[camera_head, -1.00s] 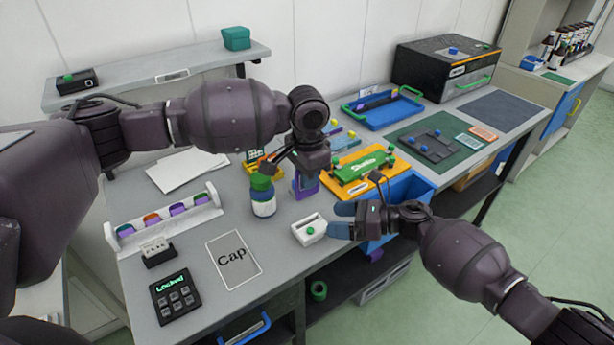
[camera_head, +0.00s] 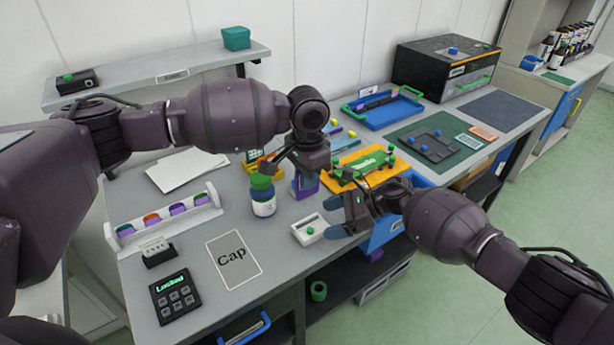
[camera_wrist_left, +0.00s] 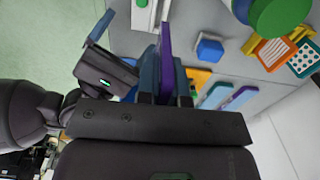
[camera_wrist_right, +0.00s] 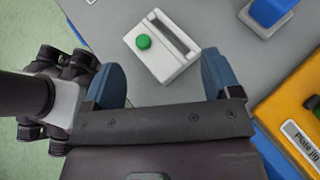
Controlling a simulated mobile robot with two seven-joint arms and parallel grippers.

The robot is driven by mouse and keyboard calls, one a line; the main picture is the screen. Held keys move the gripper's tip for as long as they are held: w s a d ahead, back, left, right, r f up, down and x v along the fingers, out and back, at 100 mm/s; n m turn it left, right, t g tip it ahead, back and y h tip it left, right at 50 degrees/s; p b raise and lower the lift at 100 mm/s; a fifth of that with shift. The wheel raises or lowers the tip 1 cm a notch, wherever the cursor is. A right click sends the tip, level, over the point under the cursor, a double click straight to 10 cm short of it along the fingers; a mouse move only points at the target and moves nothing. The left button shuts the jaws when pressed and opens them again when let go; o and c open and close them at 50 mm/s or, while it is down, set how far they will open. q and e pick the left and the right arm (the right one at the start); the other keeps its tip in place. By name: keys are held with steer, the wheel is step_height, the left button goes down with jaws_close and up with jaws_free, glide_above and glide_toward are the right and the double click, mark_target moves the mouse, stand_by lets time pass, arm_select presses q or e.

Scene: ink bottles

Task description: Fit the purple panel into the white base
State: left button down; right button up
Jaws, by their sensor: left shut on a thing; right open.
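The purple panel (camera_head: 305,186) is upright and held by my left gripper (camera_head: 300,170), above the table behind the white base. In the left wrist view the panel (camera_wrist_left: 166,50) stands between the shut fingers (camera_wrist_left: 165,85). The white base (camera_head: 308,231) lies on the table near its front edge. In the right wrist view the base (camera_wrist_right: 150,58) shows a green button and a long narrow slot. The panel is apart from the base. My right gripper (camera_head: 343,216) is open and empty just right of the base; its fingers (camera_wrist_right: 162,80) are spread on either side below it.
A bottle with a green cap (camera_head: 262,196) stands left of the panel. An orange plate jig (camera_head: 360,170) lies behind my right gripper, and a blue bin (camera_head: 383,235) hangs at the table edge. A "Cap" card (camera_head: 233,260) lies front left.

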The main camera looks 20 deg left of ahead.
mark_target(310, 226)
steer(key=shift+x, duration=2.45)
steer(key=c, duration=0.6)
steer(key=shift+c, duration=0.2)
arm_select(q)
steer(key=shift+m, duration=0.3)
steer(key=shift+s+a+f, duration=0.25)
steer(key=shift+a+f, duration=0.25)
steer(key=shift+f, duration=0.35)
steer(key=shift+s+a+f, duration=0.3)
steer(key=shift+a+f, duration=0.15)
steer(key=shift+f, duration=0.35)
steer(key=shift+s+a+f, duration=0.25)
steer(key=shift+a+f, duration=0.25)
steer(key=shift+f, duration=0.35)
